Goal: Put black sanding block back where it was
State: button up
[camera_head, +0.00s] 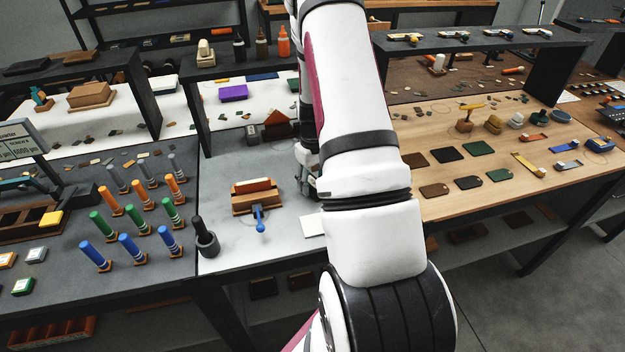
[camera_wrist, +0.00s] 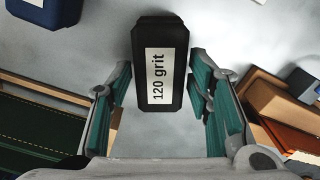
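The black sanding block (camera_wrist: 160,35) lies on the light grey tabletop in the wrist view, with a white label reading "120 grit". My gripper (camera_wrist: 160,78) is open, with one teal-padded finger on each side of the block's near part. A gap shows between the block and each finger, wider on the left. The block's far end reaches beyond the fingertips. In the head view my arm covers most of the gripper, and I cannot make out the block there.
In the wrist view, a dark blue block (camera_wrist: 45,10) lies at the upper left, a dark green item (camera_wrist: 40,135) at the left, and a wooden block (camera_wrist: 275,105) close to the right finger. In the head view, a wooden holder (camera_head: 243,207) stands left of my arm.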

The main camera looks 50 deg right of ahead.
aim_at(312, 181)
jog(key=shift+r, duration=0.1)
notch_tip(312, 181, up, 12)
jog(key=b, duration=0.1)
jog(key=w+a+r+t, duration=0.1)
jog(key=w+a+r, duration=0.1)
jog(key=a+r, duration=0.65)
jog(key=s+a+r+n+t, duration=0.1)
jog(key=s+a+r+t, duration=0.1)
jog(key=a+r, duration=0.75)
jog(key=s+a+r+n+t, duration=0.1)
jog(key=s+a+r, duration=0.4)
jog(key=s+a, duration=0.8)
jog(key=shift+s+a+r+t, duration=0.2)
jog(key=shift+a+t, duration=0.35)
jog(key=shift+t, duration=0.25)
jog(key=shift+w+f+b, duration=0.15)
jog(key=shift+w+b, duration=0.05)
jog(key=shift+b, duration=0.15)
